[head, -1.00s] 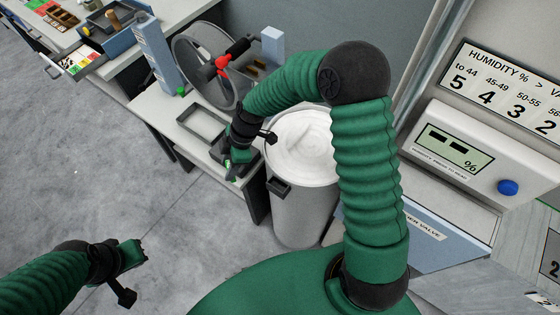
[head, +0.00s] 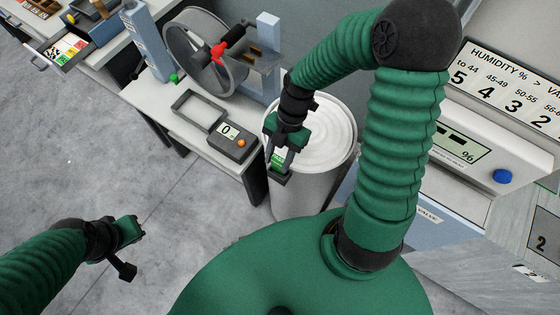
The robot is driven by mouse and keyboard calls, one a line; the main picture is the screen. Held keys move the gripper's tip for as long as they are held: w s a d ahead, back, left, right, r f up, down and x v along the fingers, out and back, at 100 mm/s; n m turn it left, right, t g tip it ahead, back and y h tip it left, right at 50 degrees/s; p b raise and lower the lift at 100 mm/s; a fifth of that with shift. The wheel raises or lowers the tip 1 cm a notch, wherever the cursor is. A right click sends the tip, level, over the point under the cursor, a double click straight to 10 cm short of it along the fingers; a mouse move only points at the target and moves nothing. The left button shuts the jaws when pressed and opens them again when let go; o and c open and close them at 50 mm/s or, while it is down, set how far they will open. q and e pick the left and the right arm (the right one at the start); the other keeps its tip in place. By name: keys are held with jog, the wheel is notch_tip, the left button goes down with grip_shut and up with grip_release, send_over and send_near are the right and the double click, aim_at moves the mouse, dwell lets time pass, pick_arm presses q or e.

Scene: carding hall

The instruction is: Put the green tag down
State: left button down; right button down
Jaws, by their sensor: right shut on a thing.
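The green tag (head: 278,157) is a small green piece between the fingers of my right gripper (head: 279,164). The gripper is shut on it and points downward, in front of the near left side of the white-topped bin. Much of the tag is hidden by the fingers. My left gripper (head: 138,230) is at the lower left over bare floor, away from the tag. Its fingers are too small and turned to show whether they are open or shut.
An open drawer with colored cards (head: 68,47) is upper left. A humidity meter (head: 470,150) is at right.

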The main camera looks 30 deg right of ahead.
jog(key=x, duration=0.3)
jog(key=shift+f, duration=0.3)
jog(key=shift+d, duration=0.3)
jog(key=c, duration=0.9)
grip_release()
jog(key=shift+d, duration=0.25)
jog(key=shift+o, duration=0.2)
jog(key=shift+a+r, duration=0.1)
jog(key=shift+a, duration=0.25)
jog(key=shift+w+d+r, duration=0.15)
jog(key=shift+r, duration=0.15)
jog(key=v, duration=1.1)
jog(key=m+t+h, duration=0.4)
jog(key=m, duration=1.9)
send_over(277, 167)
jog(key=a, duration=0.1)
jog(key=shift+w+f, duration=0.3)
jog(key=shift+f, duration=0.7)
